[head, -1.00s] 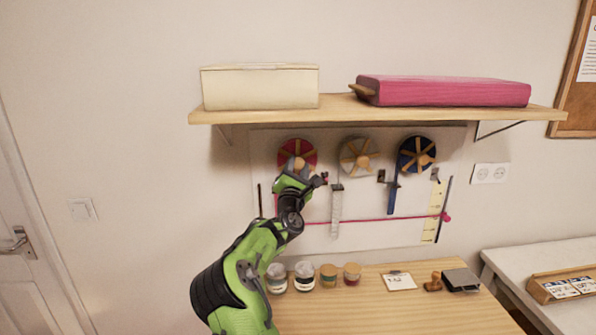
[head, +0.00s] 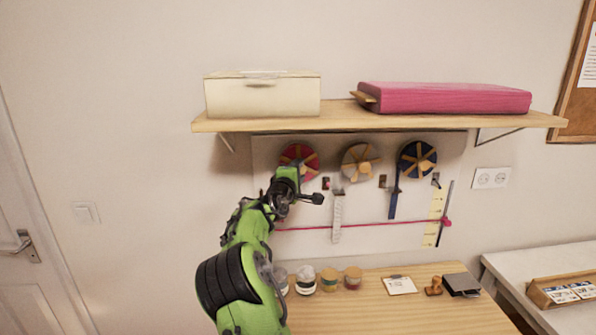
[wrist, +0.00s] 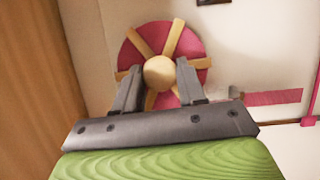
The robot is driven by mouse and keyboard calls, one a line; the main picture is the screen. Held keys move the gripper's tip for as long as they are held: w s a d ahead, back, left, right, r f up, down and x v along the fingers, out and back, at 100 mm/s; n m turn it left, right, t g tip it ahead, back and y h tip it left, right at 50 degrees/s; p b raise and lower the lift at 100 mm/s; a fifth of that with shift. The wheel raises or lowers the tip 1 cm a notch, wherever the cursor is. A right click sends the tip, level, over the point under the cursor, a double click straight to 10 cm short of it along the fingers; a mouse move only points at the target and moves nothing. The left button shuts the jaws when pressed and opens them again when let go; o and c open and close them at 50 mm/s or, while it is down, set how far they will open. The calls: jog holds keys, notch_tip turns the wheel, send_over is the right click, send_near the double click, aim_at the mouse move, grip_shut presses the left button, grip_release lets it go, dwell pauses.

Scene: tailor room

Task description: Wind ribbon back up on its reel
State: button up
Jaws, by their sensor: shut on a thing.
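The red reel (head: 299,158) with wooden spokes hangs leftmost on the white wall board. It fills the upper middle of the wrist view (wrist: 133,42), with a round wooden knob (wrist: 159,72) at its front. My gripper (wrist: 158,82) is shut on this knob, one finger on each side. In the head view, my gripper and wrist (head: 287,178) hide the reel's lower part. The red ribbon (head: 380,225) runs almost level across the lower board to a pink-red end piece (head: 447,222) at the right, beside a yellow scale (head: 435,215).
A grey-white reel (head: 360,160) and a blue reel (head: 417,160) hang to the right, each with a ribbon hanging down. A shelf (head: 380,117) with a cream box (head: 262,95) and a pink bolt (head: 445,98) is above. Jars (head: 305,281) stand on the table (head: 390,311) below.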

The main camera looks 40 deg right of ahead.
jog(key=shift+s+d+r+m+t+y+p, duration=0.1)
jog(key=shift+m+t+y+p, duration=0.3)
jog(key=shift+m+y, duration=1.4)
jog(key=shift+s+d+m+t+y+p, duration=0.1)
jog(key=shift+m+t+y+p, duration=0.35)
jog(key=shift+m, duration=2.35)
jog(key=shift+s+d+r+m+t+y+p, duration=0.15)
jog(key=shift+m+y+p, duration=0.4)
jog(key=shift+m+y, duration=1.35)
jog(key=shift+w+a+f+m+h, duration=0.1)
jog(key=shift+f+m+h, duration=0.05)
jog(key=shift+m+h, duration=0.3)
jog(key=o, duration=1)
jog(key=shift+o, duration=0.2)
